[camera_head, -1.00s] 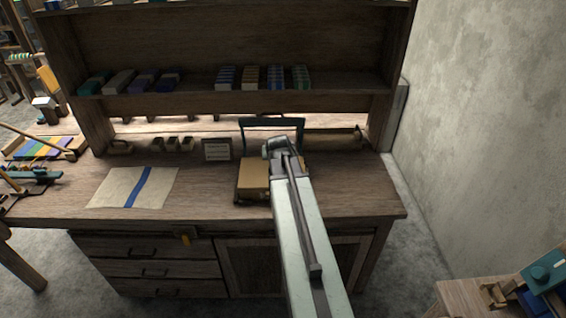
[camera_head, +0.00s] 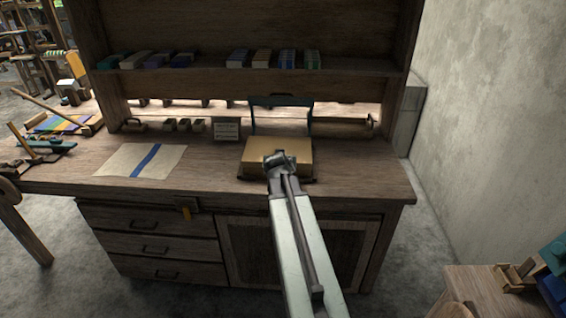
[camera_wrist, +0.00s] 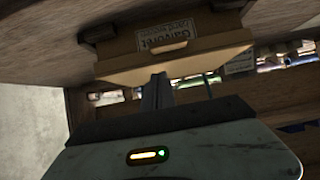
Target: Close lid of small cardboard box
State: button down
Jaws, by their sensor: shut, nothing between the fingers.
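The small cardboard box (camera_head: 292,149) sits on the wooden desk, its tan top facing up in the head view. In the wrist view, which looks upside down, its printed front (camera_wrist: 165,36) shows, with a tan panel (camera_wrist: 205,61) along its edge. I cannot tell whether this lid panel lies fully shut. My gripper (camera_head: 279,159) is shut and empty, at the front middle of the box in the head view. It also shows in the wrist view (camera_wrist: 158,80), close to the tan panel. Whether it touches the box is unclear. My arm hides part of the box front.
The desk (camera_head: 215,182) has a cloth with a blue stripe (camera_head: 145,161) at left. A small sign (camera_head: 226,129) and a dark upright frame (camera_head: 281,103) stand behind the box. A shelf (camera_head: 220,72) crosses above; a wall (camera_head: 480,110) is at right.

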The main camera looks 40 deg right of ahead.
jog(key=f+b, duration=0.2)
jog(key=f, duration=0.1)
jog(key=f+b, duration=0.1)
jog(key=shift+s+f, duration=0.2)
jog(key=shift+s, duration=0.15)
jog(key=shift+s+a+f+b, duration=0.2)
jog(key=shift+f+b, duration=0.35)
jog(key=shift+b, duration=0.4)
jog(key=shift+s, duration=0.1)
jog(key=shift+d+f, duration=0.15)
jog(key=shift+f, duration=0.05)
jog(key=shift+r, duration=0.15)
